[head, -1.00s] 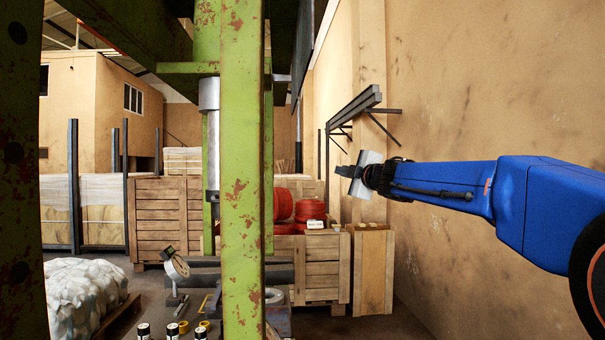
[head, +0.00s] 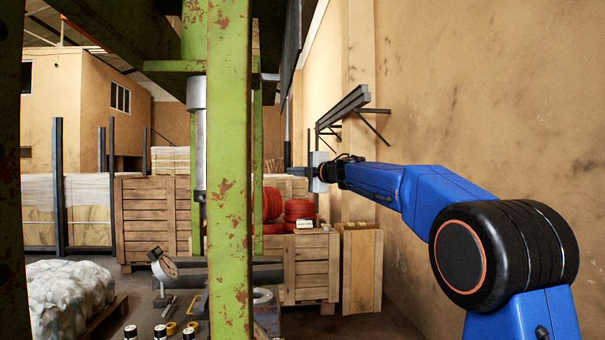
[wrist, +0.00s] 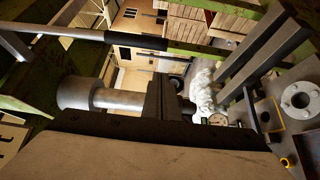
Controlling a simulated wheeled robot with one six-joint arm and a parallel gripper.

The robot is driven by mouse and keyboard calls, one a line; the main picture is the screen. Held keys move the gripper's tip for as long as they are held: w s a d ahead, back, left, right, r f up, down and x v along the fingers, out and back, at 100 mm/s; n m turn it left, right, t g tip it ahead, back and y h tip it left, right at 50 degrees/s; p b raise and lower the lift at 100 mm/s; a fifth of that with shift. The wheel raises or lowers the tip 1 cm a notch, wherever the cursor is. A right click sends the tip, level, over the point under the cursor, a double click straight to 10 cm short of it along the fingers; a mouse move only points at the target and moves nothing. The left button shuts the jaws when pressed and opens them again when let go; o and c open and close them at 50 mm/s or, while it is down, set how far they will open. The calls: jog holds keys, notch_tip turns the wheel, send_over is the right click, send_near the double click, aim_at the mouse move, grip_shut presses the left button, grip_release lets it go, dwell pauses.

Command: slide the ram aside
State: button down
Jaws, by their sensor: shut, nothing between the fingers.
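The ram (head: 197,95) is a grey metal cylinder with a thinner rod (head: 199,150) below it, hanging upright in the green press frame. The front green post (head: 229,190) hides part of it in the head view. In the wrist view the ram (wrist: 82,93) lies sideways at left, its rod running right until my fingers cover it. My gripper (head: 291,172) is shut and empty, right of the green post and apart from it in the head view. Its dark fingers (wrist: 165,100) show in the wrist view. I cannot tell whether they touch the rod.
A dial gauge (head: 163,264) and several small cans and rings sit low in the press. Wooden crates (head: 305,262) with red coils (head: 299,210) stand behind. A white sack pile (head: 68,293) lies at left. A wall with a bracket shelf (head: 345,106) bounds the right.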

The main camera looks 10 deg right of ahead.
jog(key=w, duration=0.5)
jog(key=shift+w+a, duration=0.1)
jog(key=shift+w, duration=0.25)
jog(key=shift+w, duration=0.1)
